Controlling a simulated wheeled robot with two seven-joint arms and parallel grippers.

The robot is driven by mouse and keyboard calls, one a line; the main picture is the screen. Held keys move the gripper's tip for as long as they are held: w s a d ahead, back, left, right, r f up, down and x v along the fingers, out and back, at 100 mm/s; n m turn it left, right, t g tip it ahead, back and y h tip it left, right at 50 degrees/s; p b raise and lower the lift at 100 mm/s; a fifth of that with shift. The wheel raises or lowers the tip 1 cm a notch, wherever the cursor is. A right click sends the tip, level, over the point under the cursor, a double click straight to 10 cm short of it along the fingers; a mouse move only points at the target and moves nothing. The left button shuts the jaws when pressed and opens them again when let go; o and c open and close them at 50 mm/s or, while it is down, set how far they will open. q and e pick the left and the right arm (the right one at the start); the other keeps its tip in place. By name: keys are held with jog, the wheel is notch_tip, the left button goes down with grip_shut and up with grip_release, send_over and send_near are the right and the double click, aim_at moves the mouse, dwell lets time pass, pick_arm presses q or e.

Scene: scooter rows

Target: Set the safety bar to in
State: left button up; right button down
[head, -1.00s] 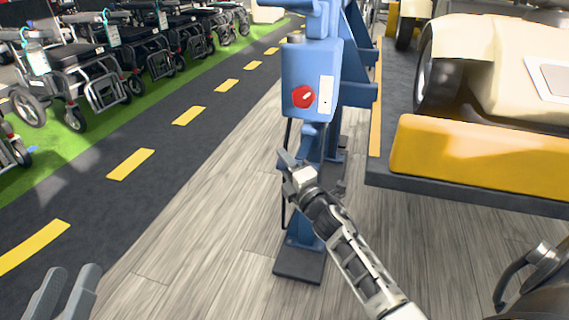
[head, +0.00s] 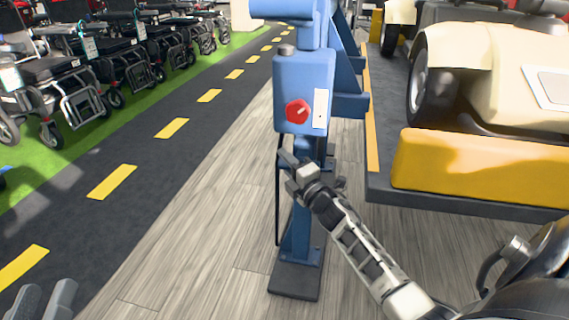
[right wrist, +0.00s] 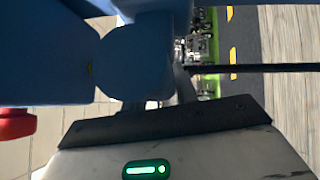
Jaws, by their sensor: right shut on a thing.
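A blue post with a control box (head: 305,90) carrying a red knob (head: 297,111) stands in the middle of the head view. A thin black bar (head: 278,205), which I take to be the safety bar, hangs upright along the post's left side. My right gripper (head: 286,159) is at the bar's upper part, below the box, and is shut on it; its fingers partly hide the bar. In the right wrist view the bar (right wrist: 255,68) runs out sideways from beside the gripper. My left gripper (head: 46,300) is at the bottom left, fingers apart and empty, away from the post.
A yellow-fronted cart (head: 480,170) on a dark platform stands close on the right. Several wheelchairs (head: 70,95) line the green strip on the left. A dark lane with yellow dashes (head: 112,182) and clear wooden floor (head: 190,230) lie between.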

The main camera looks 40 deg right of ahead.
jog(key=c, duration=1.1)
grip_release()
jog(key=shift+d, duration=0.2)
pick_arm(q)
jog(key=f+g+p, duration=0.1)
jog(key=s+f+n+g+p, duration=0.1)
jog(key=f, duration=0.1)
jog(key=s+f+n+g+y+p, duration=0.1)
jog(key=shift+d+f+p, duration=0.3)
pick_arm(e)
jog(key=s+a+f, duration=0.1)
jog(key=s+f, duration=0.1)
jog(key=s, duration=1.3)
jog(key=shift+s, duration=0.35)
jog(key=shift+a+f, duration=0.1)
pick_arm(q)
jog(key=shift+s, duration=0.1)
